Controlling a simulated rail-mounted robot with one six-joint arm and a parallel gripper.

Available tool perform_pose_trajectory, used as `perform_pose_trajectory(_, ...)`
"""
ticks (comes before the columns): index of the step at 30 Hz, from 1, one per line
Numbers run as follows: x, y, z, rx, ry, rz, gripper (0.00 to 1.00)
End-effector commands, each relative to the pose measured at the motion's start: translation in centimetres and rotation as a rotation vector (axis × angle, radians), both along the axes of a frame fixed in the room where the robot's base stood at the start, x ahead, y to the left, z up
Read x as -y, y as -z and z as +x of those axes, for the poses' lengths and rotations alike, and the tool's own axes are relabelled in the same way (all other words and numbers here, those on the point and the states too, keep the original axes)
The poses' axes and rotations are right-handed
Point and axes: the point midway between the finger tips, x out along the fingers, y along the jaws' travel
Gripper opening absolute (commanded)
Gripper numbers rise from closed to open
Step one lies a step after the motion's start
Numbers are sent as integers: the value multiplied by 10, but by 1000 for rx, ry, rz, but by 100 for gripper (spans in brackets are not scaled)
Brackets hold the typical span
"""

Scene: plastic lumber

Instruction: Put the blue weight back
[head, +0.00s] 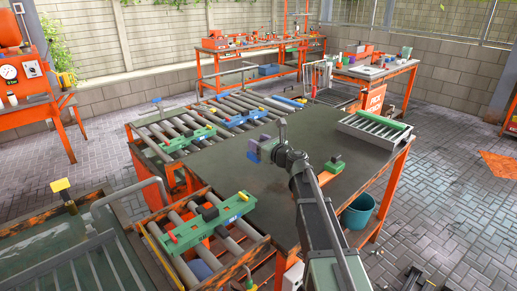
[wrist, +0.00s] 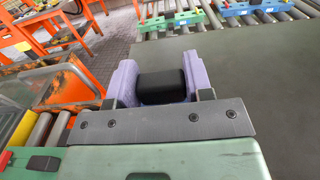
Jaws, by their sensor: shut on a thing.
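My gripper (head: 262,150) is above the dark table top (head: 300,140), near the table's left side by the rollers. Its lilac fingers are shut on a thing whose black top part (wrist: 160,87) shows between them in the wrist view. In the head view a blue piece, apparently the blue weight (head: 253,151), sticks out at the fingers' left end. Its underside is hidden. A blue carriage (head: 246,120) rests on the back rollers and shows at the top of the wrist view (wrist: 253,7).
A green carriage (head: 188,139) lies on the back rollers (head: 165,128). Another green carriage (head: 212,223) with a black block lies on the front-left rollers. A small green block (head: 334,165) and a roller tray (head: 372,133) stand right of my arm. The table's middle is bare.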

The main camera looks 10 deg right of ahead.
Motion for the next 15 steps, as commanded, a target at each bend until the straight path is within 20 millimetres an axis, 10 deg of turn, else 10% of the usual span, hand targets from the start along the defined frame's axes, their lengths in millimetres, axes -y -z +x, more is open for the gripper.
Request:
perform_pose_trajectory(6,0,71,0,0,0,1,0)
perform_pose_trajectory(15,0,81,0,0,0,1,0)
